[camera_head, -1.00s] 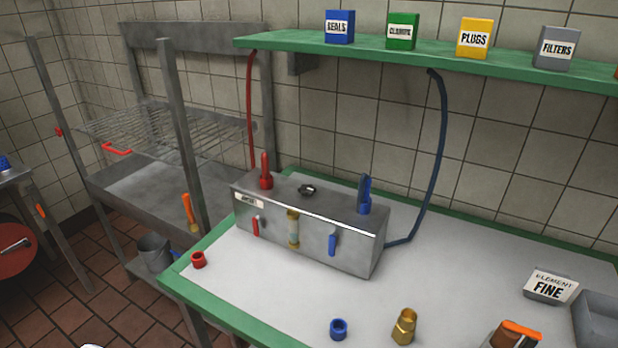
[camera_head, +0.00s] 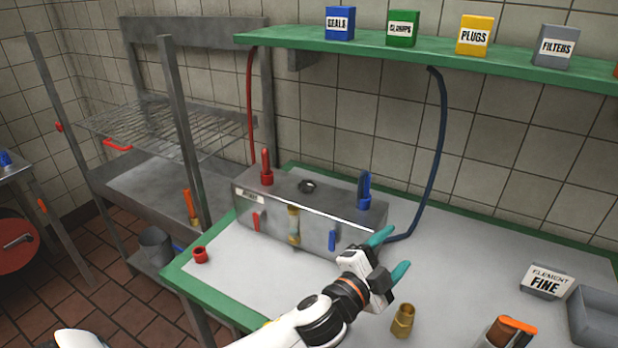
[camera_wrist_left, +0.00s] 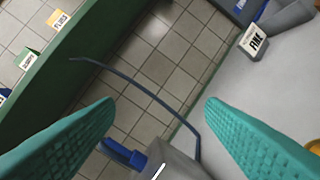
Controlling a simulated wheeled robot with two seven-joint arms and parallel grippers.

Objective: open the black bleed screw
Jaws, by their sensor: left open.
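The black bleed screw (camera_head: 308,186) sits on top of the grey metal box (camera_head: 280,205), between a red-handled fitting (camera_head: 266,168) and a blue-handled fitting (camera_head: 364,190). My left gripper (camera_head: 390,254) is open and empty, in front of the box's right end and to the right of and nearer than the screw. In the left wrist view, its two teal fingers are spread (camera_wrist_left: 160,102). Between and below them show a blue fitting (camera_wrist_left: 125,154) and part of the box (camera_wrist_left: 172,163). The bleed screw cannot be made out there. My right gripper is not in view.
A blue hose (camera_head: 443,150) runs from the green shelf (camera_head: 400,60) down to the box's right side. A red hose (camera_head: 250,110) hangs at left.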

